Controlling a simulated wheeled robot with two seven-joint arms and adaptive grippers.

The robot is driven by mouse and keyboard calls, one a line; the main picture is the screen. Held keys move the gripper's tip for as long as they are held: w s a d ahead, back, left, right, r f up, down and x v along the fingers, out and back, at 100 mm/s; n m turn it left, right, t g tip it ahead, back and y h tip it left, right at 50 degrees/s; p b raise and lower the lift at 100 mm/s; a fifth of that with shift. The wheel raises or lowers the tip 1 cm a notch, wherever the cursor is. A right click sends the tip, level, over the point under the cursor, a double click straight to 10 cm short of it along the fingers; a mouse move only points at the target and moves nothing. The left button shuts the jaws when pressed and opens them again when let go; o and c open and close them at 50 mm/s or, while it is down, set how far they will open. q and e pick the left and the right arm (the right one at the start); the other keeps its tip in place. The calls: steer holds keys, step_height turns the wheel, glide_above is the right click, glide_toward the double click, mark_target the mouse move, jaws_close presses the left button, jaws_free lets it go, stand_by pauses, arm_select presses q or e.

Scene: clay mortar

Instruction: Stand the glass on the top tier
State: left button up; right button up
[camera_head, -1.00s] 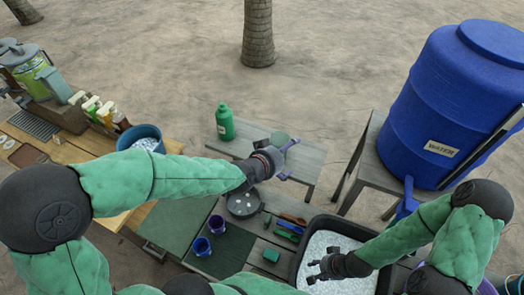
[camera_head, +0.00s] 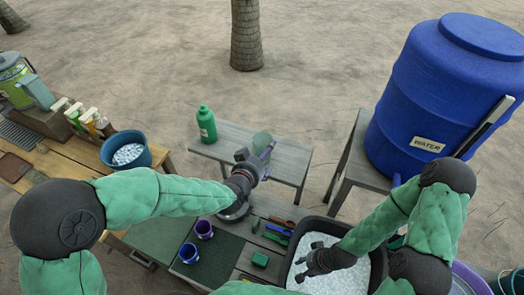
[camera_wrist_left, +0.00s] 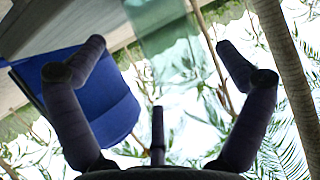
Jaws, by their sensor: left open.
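The clear greenish glass (camera_head: 262,142) shows at the right part of the grey raised bench top (camera_head: 236,134) in the head view. My left gripper (camera_head: 258,156) is at the glass, with its dark fingers spread and partly covering it. In the left wrist view the glass (camera_wrist_left: 172,45) shows beyond the open fingers (camera_wrist_left: 165,60), and a gap appears between it and them. I cannot tell whether the glass's base touches the bench top. My right gripper (camera_head: 306,267) is open and empty over the tray of white pieces.
A green bottle (camera_head: 206,124) stands on the left of the bench top. The blue water barrel (camera_head: 436,95) is on a stand at the right. The black tray (camera_head: 285,268) holds white pieces. A blue bucket (camera_head: 112,155) is left.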

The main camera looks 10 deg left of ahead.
arm_select(q)
steer(key=x, duration=0.5)
steer(key=shift+s+a+f, duration=0.1)
steer(key=c, duration=1.2)
steer(key=shift+c, duration=0.5)
